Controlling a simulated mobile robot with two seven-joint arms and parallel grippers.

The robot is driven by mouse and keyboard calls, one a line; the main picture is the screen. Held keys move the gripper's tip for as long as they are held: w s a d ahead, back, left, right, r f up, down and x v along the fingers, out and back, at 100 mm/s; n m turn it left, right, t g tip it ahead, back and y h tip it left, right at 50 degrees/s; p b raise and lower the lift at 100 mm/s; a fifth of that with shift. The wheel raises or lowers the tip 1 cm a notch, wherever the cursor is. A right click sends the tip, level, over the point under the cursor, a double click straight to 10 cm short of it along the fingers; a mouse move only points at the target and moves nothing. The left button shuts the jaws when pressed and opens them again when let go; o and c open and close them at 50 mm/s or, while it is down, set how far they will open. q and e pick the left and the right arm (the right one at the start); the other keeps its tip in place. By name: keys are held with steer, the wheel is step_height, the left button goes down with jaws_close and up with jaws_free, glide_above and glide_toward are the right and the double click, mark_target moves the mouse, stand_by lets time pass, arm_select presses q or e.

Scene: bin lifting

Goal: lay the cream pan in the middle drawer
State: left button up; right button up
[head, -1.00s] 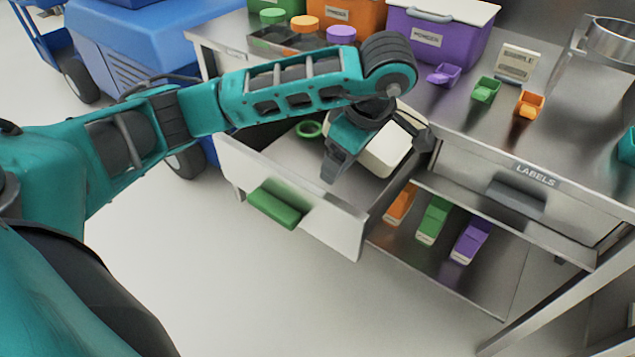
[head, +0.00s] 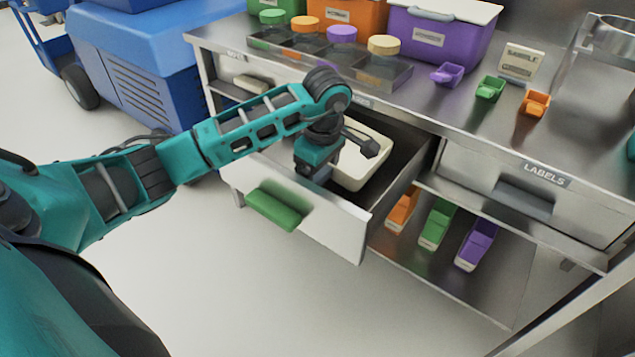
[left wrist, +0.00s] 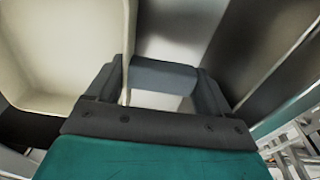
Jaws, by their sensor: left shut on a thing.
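The cream pan (head: 376,176) is within the opening of the pulled-out middle drawer (head: 330,230), which has a green handle (head: 274,208). The pan's hollow side faces up; I cannot tell whether it touches the drawer floor. My left gripper (head: 340,165) is at the pan's left side, low over the drawer, and shut on the pan's wall. In the left wrist view the pan (left wrist: 60,50) fills the left side, and its edge runs down between the fingers (left wrist: 155,95). The arm hides part of the drawer. My right gripper is not in view.
The counter above holds a dark tray (head: 330,62) with coloured lids, a purple box (head: 440,40) and small scoops (head: 490,88). The LABELS drawer (head: 530,190) to the right is shut. Coloured bins (head: 436,224) stand on the shelf below. A blue cart (head: 140,75) stands at left.

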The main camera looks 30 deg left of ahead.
arm_select(q)
steer(key=shift+h, duration=0.5)
steer(key=shift+f, duration=1.35)
steer(key=shift+f+b, duration=0.1)
steer(key=shift+b, duration=0.2)
steer(key=o, duration=0.8)
steer(key=shift+c, duration=0.2)
steer(key=shift+r+g, duration=0.2)
steer(key=shift+g, duration=0.1)
step_height(320, 180, up, 12)
steer(key=shift+f+p, duration=0.1)
steer(key=shift+p, duration=0.95)
